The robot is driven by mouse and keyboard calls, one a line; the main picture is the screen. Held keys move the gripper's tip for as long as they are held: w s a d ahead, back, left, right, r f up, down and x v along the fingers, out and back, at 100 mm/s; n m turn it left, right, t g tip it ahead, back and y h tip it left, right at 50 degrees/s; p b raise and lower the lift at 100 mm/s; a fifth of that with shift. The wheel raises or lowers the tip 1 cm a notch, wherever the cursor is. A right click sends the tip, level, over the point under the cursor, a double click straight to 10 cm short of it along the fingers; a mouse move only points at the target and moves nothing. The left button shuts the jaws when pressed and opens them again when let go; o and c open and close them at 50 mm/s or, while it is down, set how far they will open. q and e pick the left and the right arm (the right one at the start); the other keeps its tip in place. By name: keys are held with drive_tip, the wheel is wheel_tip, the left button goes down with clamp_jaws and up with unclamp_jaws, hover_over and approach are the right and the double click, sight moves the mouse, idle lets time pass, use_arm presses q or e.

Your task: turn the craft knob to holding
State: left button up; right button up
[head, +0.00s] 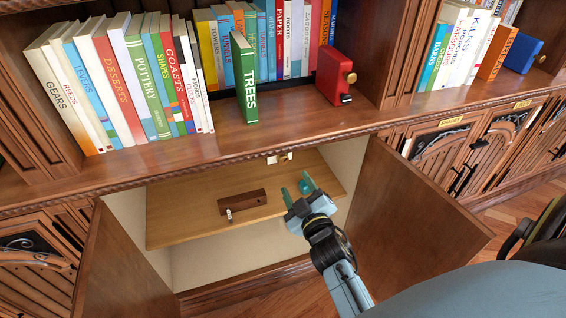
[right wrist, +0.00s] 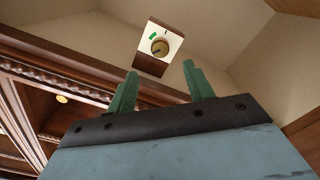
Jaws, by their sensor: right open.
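A round brass-coloured knob (right wrist: 160,47) sits on a white plate with a green mark, on a brown wooden block, in the right wrist view. I cannot tell its setting. In the head view, only small white and brass parts (head: 280,158) show under the shelf edge at the back of the open cabinet; they may belong to it. My right gripper (head: 297,187) is inside the cabinet, open and empty. Its green fingers (right wrist: 160,72) point toward the knob, which lies beyond the tips, apart from them. My left gripper is not in view.
A brown block with a small metal piece (head: 243,202) lies on the cabinet shelf (head: 180,222), left of my gripper. Open doors (head: 410,218) flank the opening. Above stand books, a green TREES book (head: 246,85) and a red box with a brass knob (head: 335,80).

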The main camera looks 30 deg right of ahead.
sight(284, 162)
drive_tip(key=b+x, duration=0.2)
drive_tip(key=x, duration=0.8)
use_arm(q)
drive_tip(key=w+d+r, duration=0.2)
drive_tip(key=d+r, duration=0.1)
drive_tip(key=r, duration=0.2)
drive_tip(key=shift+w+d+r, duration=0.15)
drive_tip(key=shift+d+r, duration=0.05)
use_arm(e)
drive_tip(key=shift+w+d, duration=0.2)
drive_tip(key=shift+w, duration=0.3)
drive_tip(key=c, duration=1)
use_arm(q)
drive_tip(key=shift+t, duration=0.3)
use_arm(e)
drive_tip(key=shift+o, duration=0.2)
drive_tip(key=m+p, duration=0.2)
drive_tip(key=m, duration=0.2)
drive_tip(key=shift+r, duration=0.1)
drive_tip(key=m+p, duration=0.3)
drive_tip(key=m, duration=0.4)
drive_tip(key=shift+p, duration=0.3)
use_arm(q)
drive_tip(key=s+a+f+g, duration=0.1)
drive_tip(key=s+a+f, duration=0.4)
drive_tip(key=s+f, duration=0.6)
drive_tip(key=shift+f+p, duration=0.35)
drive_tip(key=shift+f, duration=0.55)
use_arm(e)
drive_tip(key=shift+m, duration=1.6)
